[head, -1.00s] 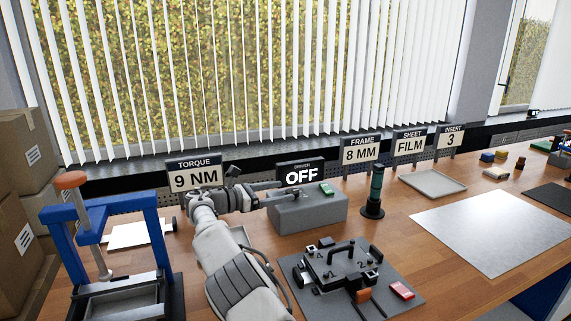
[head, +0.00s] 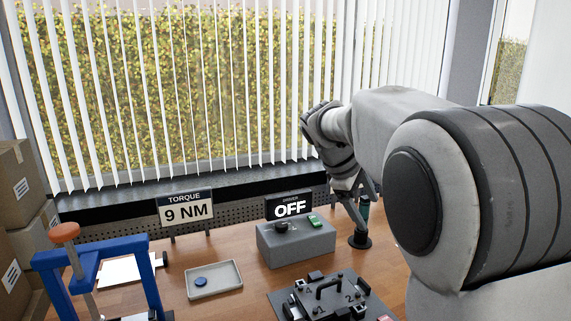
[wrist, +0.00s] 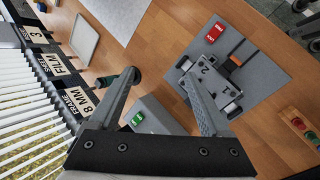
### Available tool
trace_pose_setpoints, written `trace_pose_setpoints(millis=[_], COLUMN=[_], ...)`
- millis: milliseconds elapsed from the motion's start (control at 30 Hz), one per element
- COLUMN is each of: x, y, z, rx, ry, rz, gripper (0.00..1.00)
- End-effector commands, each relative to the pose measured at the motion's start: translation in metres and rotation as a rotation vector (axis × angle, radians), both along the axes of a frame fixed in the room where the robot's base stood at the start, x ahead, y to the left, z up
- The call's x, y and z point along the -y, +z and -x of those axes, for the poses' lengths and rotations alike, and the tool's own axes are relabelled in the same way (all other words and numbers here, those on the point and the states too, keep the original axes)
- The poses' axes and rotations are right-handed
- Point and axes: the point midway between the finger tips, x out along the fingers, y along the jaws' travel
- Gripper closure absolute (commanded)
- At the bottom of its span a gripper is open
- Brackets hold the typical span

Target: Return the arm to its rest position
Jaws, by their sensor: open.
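My arm is raised and fills the right side of the head view. My gripper (head: 358,207) hangs in front of the green-handled driver (head: 363,222) and partly hides it. In the wrist view my gripper (wrist: 162,97) has its two fingers spread wide with nothing between them. Below it are the grey driver box with a green button (wrist: 138,119) and the grey fixture plate (wrist: 258,75). The box also shows in the head view (head: 296,243), under a sign reading OFF.
A blue press (head: 95,262) stands at the left, beside cardboard boxes (head: 15,180). A small tray (head: 214,280) with a blue disc lies on the bench. Signs (wrist: 73,99) line the window side. A black fixture (head: 330,290) sits at the front.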

Motion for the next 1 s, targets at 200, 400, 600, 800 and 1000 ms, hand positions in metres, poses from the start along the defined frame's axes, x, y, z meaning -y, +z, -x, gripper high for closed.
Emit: trace_pose_setpoints(millis=[200,400,600,800,1000], x=[0.008,0.004,-0.006,-0.018,-0.027], y=[0.025,0.035,0.035,0.026,0.012], z=[0.07,0.133,0.195,0.249,0.281], rx=[0.102,0.19,0.274,0.355,0.41], ry=[-0.153,-0.295,-0.443,-0.592,-0.697], rz=[-0.213,-0.391,-0.55,-0.688,-0.774], gripper=[0.19,0.19,0.19,0.19,0.19])
